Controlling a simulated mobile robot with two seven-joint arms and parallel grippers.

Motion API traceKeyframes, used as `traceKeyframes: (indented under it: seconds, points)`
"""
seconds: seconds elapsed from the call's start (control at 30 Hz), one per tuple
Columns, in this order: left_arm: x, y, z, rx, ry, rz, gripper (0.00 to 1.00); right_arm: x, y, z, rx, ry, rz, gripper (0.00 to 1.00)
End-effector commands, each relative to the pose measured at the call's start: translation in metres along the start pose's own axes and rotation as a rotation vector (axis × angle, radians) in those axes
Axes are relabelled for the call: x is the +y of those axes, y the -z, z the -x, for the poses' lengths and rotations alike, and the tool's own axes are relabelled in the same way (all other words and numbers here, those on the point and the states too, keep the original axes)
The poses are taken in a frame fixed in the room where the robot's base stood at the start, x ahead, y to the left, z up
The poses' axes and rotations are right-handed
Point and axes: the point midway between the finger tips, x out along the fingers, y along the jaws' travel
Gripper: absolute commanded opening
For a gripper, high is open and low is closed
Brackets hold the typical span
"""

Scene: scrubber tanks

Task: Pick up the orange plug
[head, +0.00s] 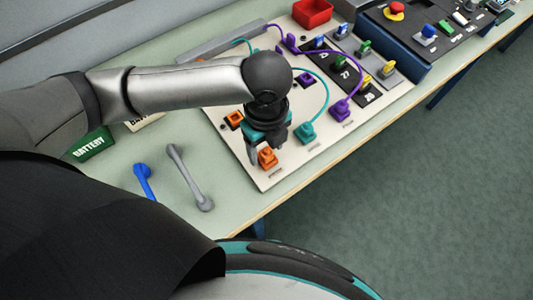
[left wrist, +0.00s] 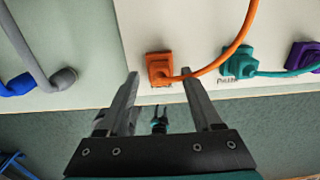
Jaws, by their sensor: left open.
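The orange plug (head: 267,158) sits near the front edge of the pale board (head: 222,135). It also shows in the left wrist view (left wrist: 159,66), with an orange cable (left wrist: 230,48) running from it to the upper right. My left gripper (head: 266,152) is open over the board, right at the plug. In the left wrist view, the plug appears between the tips of my open left fingers (left wrist: 160,76), with gaps at both sides. I cannot tell how far the fingertips reach down around it. The left arm hides part of the board and cable. My right gripper is not in view.
A teal plug (head: 305,133) and a purple plug (head: 341,109) with cables sit right of the orange plug. An orange socket (head: 234,119) is behind it. Grey (head: 189,177) and blue (head: 145,182) handles lie left. A red bin (head: 312,13) stands at the back.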

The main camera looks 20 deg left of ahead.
Motion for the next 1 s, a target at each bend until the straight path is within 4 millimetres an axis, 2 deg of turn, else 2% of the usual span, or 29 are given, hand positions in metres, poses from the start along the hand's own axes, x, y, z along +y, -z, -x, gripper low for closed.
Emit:
traceKeyframes:
  seconds: [0.23, 0.8, 1.0]
  points:
    - [0.0001, -0.0003, -0.0031, 0.000, 0.000, 0.000, 0.65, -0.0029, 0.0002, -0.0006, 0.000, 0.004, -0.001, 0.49]
    - [0.0000, -0.0005, -0.0027, 0.000, 0.001, 0.000, 0.01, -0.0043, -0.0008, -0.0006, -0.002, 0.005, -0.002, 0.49]
    - [0.0000, -0.0005, -0.0027, 0.000, 0.001, 0.000, 0.00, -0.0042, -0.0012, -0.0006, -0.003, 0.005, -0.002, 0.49]
